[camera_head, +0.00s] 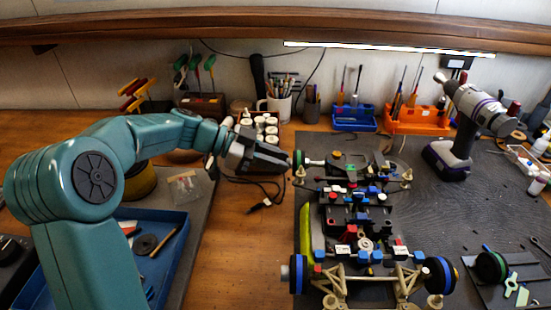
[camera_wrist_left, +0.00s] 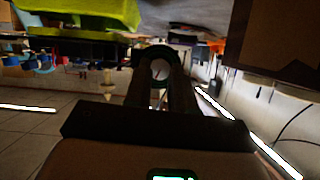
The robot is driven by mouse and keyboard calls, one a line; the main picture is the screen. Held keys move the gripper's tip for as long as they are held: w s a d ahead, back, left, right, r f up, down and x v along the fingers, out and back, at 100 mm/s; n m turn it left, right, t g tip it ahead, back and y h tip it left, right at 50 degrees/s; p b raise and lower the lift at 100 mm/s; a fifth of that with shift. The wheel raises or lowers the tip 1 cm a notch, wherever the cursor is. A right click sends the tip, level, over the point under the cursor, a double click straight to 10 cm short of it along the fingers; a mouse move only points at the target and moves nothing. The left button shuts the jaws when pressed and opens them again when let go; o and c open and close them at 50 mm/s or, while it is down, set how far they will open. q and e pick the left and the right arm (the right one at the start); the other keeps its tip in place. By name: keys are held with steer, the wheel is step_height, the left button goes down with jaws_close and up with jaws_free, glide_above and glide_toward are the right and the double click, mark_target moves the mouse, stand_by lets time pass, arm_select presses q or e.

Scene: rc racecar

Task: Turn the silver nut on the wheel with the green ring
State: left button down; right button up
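The wheel with the green ring (camera_head: 298,158) is at the far left corner of the racecar (camera_head: 362,215). My left gripper (camera_head: 287,160) comes in from the left, with its tips at this wheel's outer face. In the left wrist view, the round wheel (camera_wrist_left: 160,50) with a dark teal rim sits at the ends of my left gripper's dark fingers (camera_wrist_left: 160,75). A narrow gap shows between the fingers. I cannot tell whether they touch the silver nut, which I cannot make out in either view. My right gripper is not in view.
A loose wheel with a green ring (camera_head: 490,266) lies at the lower right. Two blue-ringed wheels are at the car's near end. A box of white-capped bottles (camera_head: 262,128) stands behind my gripper. A power drill (camera_head: 470,125) stands at the back right.

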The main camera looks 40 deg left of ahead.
arm_select(q)
steer(key=n+g, duration=0.1)
steer(key=n+h, duration=0.1)
steer(key=n, duration=0.1)
steer(key=shift+w+a+g, duration=0.1)
steer(key=shift+w+g, duration=0.1)
steer(key=shift+g, duration=0.2)
steer(key=c, duration=0.9)
jaws_free()
steer(key=shift+a, duration=0.1)
steer(key=v, duration=1.6)
steer(key=shift+s+a+p, duration=0.1)
steer(key=shift+s+p, duration=0.05)
steer(key=shift+p, duration=0.15)
